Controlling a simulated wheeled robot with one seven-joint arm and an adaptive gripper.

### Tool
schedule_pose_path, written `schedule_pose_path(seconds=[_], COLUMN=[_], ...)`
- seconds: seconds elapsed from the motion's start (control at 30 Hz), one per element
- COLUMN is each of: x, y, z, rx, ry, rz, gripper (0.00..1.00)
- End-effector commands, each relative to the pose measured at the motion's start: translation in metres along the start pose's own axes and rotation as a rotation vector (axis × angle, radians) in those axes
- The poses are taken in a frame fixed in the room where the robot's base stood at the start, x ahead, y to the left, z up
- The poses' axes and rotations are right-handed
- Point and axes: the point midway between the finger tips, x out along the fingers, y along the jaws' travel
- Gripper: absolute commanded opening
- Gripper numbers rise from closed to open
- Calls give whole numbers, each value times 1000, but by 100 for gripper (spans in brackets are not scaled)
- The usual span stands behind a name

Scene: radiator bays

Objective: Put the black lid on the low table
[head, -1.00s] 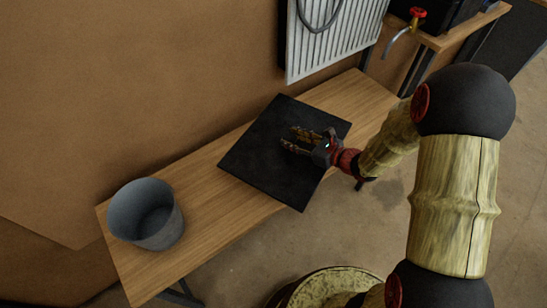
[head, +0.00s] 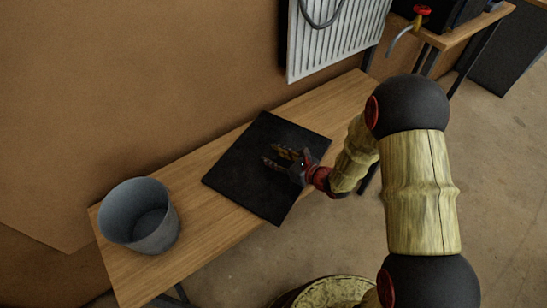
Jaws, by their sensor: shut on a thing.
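The black lid (head: 245,168) is a flat, dark, square sheet in the head view. It shows over the middle of the low table (head: 200,235), a long wooden bench top. Its near corner reaches past the table's front edge in the picture. I cannot tell whether it rests on the wood or hangs a little above it. My gripper (head: 275,158) is over the middle of the lid, coming from the right, and is shut on it. The exact grip point is too dark to make out.
A grey open bucket (head: 139,215) stands on the table's left end. A white radiator panel (head: 337,38) hangs on the wall behind. A higher bench (head: 465,32) with a red-handled valve (head: 421,11) is at the upper right. Bare wood lies between bucket and lid.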

Motion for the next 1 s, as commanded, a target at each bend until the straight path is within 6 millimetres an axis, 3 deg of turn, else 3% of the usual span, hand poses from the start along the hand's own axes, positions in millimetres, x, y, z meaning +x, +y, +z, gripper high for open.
schedule_pose_path(seconds=[0.27, 0.3, 0.6, 1.0], x=[1, 1, 0, -2], y=[-1, 0, 0, 0], z=[0, -2, -1, 4], rx=[-2, 0, 0, 0], ry=[-3, -1, 0, 0], rz=[-1, 0, 0, 0], gripper=[0, 37, 54, 55])
